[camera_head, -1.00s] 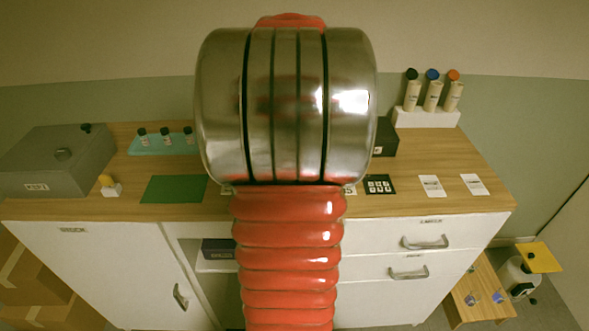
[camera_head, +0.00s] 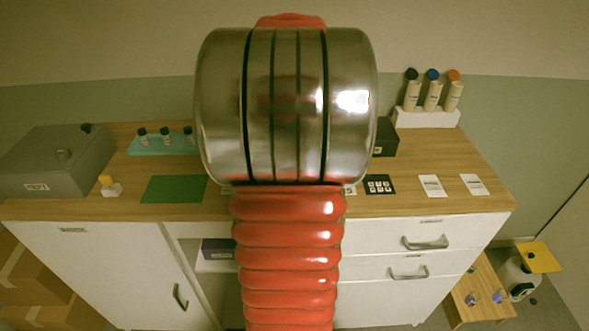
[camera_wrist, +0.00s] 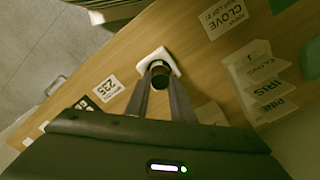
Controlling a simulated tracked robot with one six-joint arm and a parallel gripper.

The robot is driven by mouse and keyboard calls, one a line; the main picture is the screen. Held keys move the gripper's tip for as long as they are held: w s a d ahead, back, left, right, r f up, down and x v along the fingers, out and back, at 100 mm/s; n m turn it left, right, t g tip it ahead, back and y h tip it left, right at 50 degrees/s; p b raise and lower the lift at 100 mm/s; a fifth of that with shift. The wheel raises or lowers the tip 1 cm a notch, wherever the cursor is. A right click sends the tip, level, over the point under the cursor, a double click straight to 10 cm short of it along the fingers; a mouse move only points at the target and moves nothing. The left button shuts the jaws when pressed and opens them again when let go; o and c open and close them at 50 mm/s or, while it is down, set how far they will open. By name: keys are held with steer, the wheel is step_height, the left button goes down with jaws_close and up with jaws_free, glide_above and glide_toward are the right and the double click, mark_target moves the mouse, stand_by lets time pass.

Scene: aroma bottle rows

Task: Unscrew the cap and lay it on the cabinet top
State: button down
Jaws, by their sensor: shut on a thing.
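In the wrist view, my gripper (camera_wrist: 160,84) points at a dark round cap (camera_wrist: 159,69) and its two fingers are shut on it. The cap sits at a white holder (camera_wrist: 154,57) on the wooden cabinet top (camera_wrist: 147,38). Whatever is under the cap is hidden by the cap and the fingers. In the head view my arm covers the middle of the cabinet top, so the gripper and the cap do not show there.
Near the holder lie a "235" card (camera_wrist: 108,88) and a "CLOVE" card (camera_wrist: 226,17). The head view shows a green mat (camera_head: 174,189), a grey box (camera_head: 55,160), small dark-capped bottles on a teal tray (camera_head: 150,147) and a white rack (camera_head: 426,118) with three tubes.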

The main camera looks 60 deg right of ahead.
steer(key=n, duration=0.4)
steer(key=shift+n, duration=0.3)
steer(key=n, duration=0.4)
steer(key=shift+n, duration=0.3)
steer(key=n, duration=0.8)
steer(key=shift+r+n, duration=0.1)
steer(key=shift+n, duration=0.3)
steer(key=shift+r, duration=1.15)
steer(key=shift+r, duration=1.95)
steer(key=shift+s, duration=0.1)
